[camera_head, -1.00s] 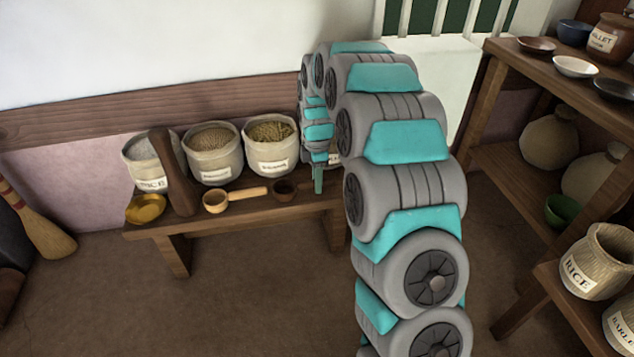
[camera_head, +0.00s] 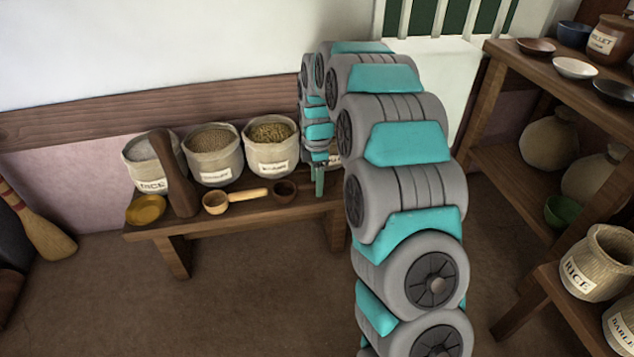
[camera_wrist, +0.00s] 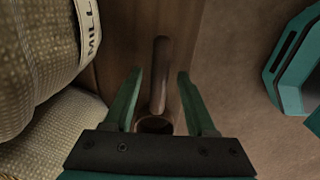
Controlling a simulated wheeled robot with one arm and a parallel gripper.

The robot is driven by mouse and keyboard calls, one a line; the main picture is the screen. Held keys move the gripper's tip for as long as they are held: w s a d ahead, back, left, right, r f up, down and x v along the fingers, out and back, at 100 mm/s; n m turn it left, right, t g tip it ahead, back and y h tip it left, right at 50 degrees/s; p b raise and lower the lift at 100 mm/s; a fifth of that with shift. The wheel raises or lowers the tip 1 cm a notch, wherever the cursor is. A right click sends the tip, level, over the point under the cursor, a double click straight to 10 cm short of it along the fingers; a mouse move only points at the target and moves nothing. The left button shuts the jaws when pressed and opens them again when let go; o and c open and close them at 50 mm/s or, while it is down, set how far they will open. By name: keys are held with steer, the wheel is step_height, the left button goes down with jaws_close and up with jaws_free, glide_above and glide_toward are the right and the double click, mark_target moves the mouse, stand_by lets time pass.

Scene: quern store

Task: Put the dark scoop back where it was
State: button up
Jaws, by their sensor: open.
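The dark scoop (camera_head: 284,191) lies on the low wooden bench. In the head view its bowl shows and my arm and gripper hide most of its handle. In the wrist view the scoop's handle (camera_wrist: 160,80) points up and its round bowl is partly cut off by my gripper's body. My gripper (camera_wrist: 159,76) is open and points down over the bench, one finger on each side of the handle, with gaps on both sides. In the head view my gripper (camera_head: 319,184) is just right of the scoop's bowl. I cannot tell its exact height.
A light wooden scoop (camera_head: 217,201), a brass bowl (camera_head: 146,209) and a dark upright club-shaped piece (camera_head: 172,172) stand left on the bench (camera_head: 250,212). Labelled grain sacks (camera_head: 271,148) line its back; a millet sack (camera_wrist: 40,50) is close left of my gripper. Shelves (camera_head: 515,175) stand right.

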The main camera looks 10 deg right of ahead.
step_height(320, 180, up, 11)
steer(key=p, duration=0.2)
steer(key=s+r+m, duration=0.4)
steer(key=s, duration=0.7)
steer(key=s+f+m+g, duration=0.1)
steer(key=s+m, duration=1.3)
steer(key=s, duration=1.8)
steer(key=shift+s+f+g, duration=0.3)
steer(key=shift+f+g, duration=0.1)
